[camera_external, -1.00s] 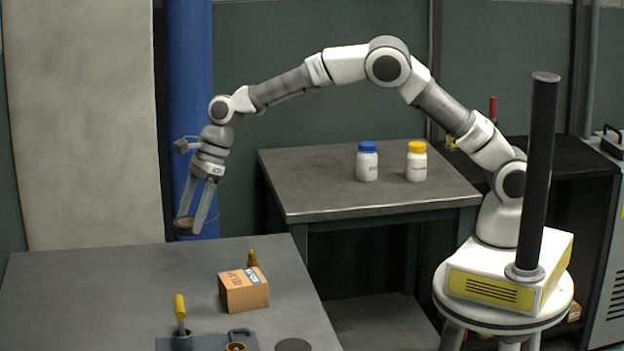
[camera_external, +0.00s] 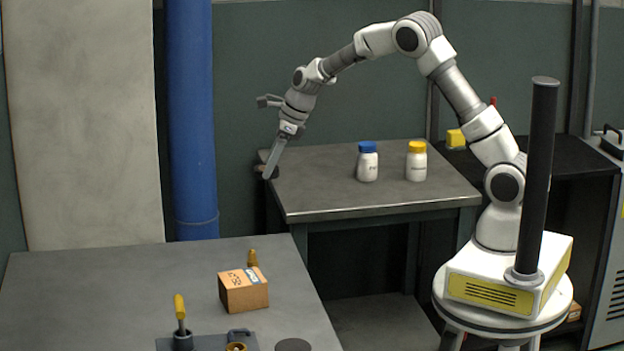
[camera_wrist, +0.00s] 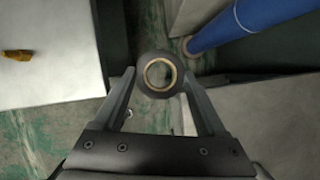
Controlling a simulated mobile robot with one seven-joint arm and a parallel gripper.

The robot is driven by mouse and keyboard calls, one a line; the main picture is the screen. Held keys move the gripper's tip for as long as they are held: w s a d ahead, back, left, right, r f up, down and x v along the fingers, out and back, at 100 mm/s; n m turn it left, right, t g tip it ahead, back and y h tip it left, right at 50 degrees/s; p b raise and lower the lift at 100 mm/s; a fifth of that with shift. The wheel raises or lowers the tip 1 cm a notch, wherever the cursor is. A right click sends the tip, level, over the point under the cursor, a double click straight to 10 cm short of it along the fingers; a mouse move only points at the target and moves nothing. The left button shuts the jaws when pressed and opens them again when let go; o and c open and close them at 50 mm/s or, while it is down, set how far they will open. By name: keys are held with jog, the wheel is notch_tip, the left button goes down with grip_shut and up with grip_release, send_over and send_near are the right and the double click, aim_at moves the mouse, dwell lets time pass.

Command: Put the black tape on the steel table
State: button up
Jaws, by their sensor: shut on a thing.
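My gripper (camera_external: 269,166) is shut on the black tape (camera_wrist: 160,56), a dark ring with a tan inner core. The wrist view shows the tape between the two fingertips (camera_wrist: 160,76). In the external view the tape (camera_external: 270,173) is a small dark shape at the fingertips, partly hidden by a finger. It is held in the air by the left edge of the steel table (camera_external: 310,190) at the back. Whether it is over the top or just outside the edge is hard to tell. A grey tabletop (camera_wrist: 265,115) shows at right in the wrist view.
A blue-capped bottle (camera_external: 367,163) and a yellow-capped bottle (camera_external: 416,163) stand on the steel table; its left and front parts are clear. The front table (camera_external: 90,290) holds a cardboard box (camera_external: 243,291) and a yellow-handled tool (camera_external: 180,310). A blue pipe (camera_external: 190,120) stands left.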

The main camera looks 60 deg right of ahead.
jog(key=s+d+f+m+h, duration=0.1)
jog(key=s+d+m, duration=0.2)
jog(key=s+d, duration=0.5)
jog(key=s+d+f+m+h+b, duration=0.1)
jog(key=s+d+m, duration=0.15)
jog(key=d, duration=0.95)
jog(key=s+d+m+h, duration=0.1)
jog(key=s+d+m, duration=0.2)
jog(key=s+d, duration=0.6)
jog(key=b, duration=0.1)
send_over(346, 197)
jog(key=s, duration=0.1)
jog(key=shift+n+t, duration=0.25)
jog(key=shift+t, duration=0.15)
jog(key=f, duration=0.7)
jog(key=shift+s+a, duration=0.2)
jog(key=shift+f+b, duration=0.55)
jog(key=shift+f, duration=1.35)
jog(key=shift+f, duration=0.2)
jog(key=o, duration=1.3)
jog(key=shift+c, duration=0.2)
